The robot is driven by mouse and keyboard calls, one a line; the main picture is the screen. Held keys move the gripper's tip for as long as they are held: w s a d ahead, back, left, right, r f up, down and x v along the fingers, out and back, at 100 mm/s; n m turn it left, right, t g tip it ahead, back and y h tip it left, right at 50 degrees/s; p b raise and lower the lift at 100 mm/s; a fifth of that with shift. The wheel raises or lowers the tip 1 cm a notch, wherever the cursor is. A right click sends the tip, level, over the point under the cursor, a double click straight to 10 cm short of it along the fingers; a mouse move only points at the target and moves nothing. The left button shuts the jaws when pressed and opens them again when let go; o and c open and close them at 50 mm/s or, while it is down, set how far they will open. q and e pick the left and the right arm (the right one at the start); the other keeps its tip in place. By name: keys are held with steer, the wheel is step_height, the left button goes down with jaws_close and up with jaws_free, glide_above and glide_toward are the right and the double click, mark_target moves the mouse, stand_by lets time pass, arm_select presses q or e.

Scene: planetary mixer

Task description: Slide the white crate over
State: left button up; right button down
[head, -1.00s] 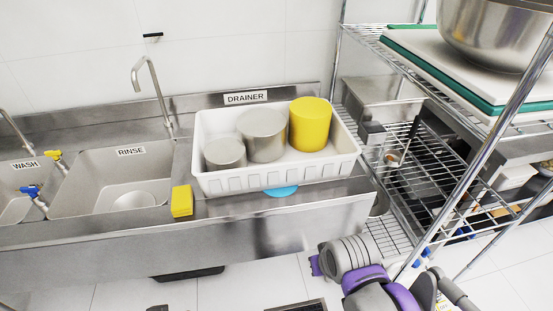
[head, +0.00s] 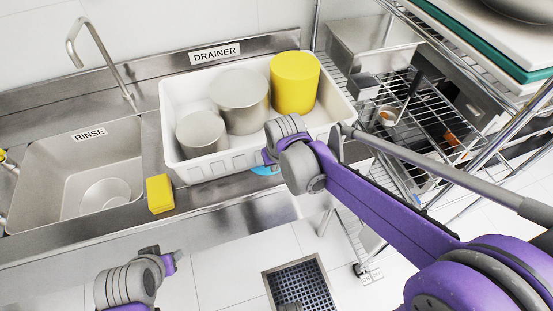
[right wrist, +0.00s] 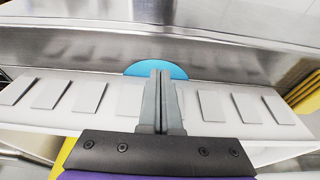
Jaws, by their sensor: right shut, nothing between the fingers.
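The white crate (head: 225,165) stands on the steel drainer counter, its ribbed front wall facing me. It holds two grey metal pots (head: 240,98) (head: 201,133) and a yellow pot (head: 294,84). My right gripper (head: 268,158) is at the crate's front wall, right of its middle. In the right wrist view its fingers (right wrist: 160,90) are shut and empty in front of the ribbed wall (right wrist: 215,105); I cannot tell whether they touch it. A blue disc (right wrist: 155,69) shows beside the wall. My left gripper (head: 160,262) is low at the bottom left; its fingers do not show clearly.
A yellow sponge (head: 160,193) lies on the counter left of the crate's front corner. The rinse sink (head: 80,165) is at the left. A wire shelf rack (head: 430,115) stands close on the right. A floor drain (head: 300,285) lies below.

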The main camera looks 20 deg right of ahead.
steer(key=shift+x, duration=1.15)
steer(key=w, duration=0.3)
steer(key=shift+w, duration=0.1)
steer(key=shift+w+a+f, duration=0.1)
steer(key=shift+w, duration=0.4)
steer(key=shift+s, duration=0.1)
